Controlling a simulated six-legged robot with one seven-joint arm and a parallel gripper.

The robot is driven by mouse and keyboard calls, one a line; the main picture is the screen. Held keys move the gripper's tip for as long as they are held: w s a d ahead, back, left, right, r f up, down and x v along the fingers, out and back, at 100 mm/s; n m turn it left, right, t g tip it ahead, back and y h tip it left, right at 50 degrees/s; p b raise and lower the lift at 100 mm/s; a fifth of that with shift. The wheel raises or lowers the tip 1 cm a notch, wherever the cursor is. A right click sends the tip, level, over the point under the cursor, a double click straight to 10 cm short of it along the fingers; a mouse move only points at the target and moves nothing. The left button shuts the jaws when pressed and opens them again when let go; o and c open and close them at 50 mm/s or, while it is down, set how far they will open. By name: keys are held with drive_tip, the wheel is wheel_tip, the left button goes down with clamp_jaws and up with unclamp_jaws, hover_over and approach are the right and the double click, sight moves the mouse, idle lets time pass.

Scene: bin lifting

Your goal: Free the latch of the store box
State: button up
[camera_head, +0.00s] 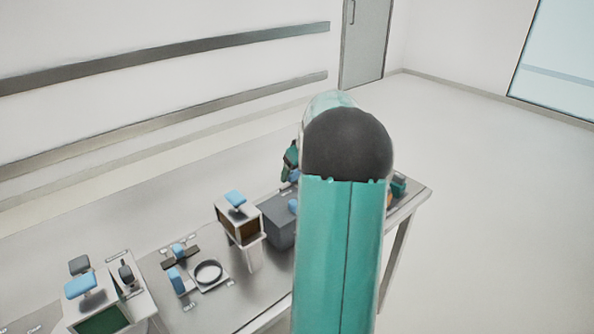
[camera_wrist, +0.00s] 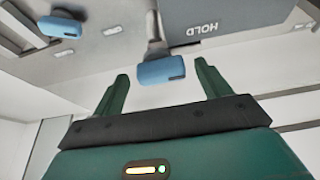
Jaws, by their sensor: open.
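My gripper (camera_wrist: 162,69) is open in the wrist view, its two dark green fingers apart. A blue latch handle (camera_wrist: 161,71) on a short grey stem lies between the fingertips in that picture. I see no finger touching it. The stem runs to the edge of a dark grey box (camera_wrist: 240,14) marked HOLD, which I take for the store box. In the head view the grey box (camera_head: 280,228) stands on the table, with a bit of blue (camera_head: 293,206) on its side. My arm hides the box's right part and most of the gripper there.
A brown-fronted box with a blue handle (camera_head: 235,198) stands left of the grey box on the table (camera_head: 222,306). A black ring (camera_head: 208,272), small blue-handled fixtures and a white unit with a green panel (camera_head: 102,322) are farther left. Another blue handle (camera_wrist: 62,28) shows in the wrist view.

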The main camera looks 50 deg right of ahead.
drive_tip(key=shift+w+f, duration=0.2)
drive_tip(key=shift+w, duration=0.1)
drive_tip(key=shift+s, duration=0.15)
drive_tip(key=shift+c, duration=1)
drive_tip(key=c, duration=0.8)
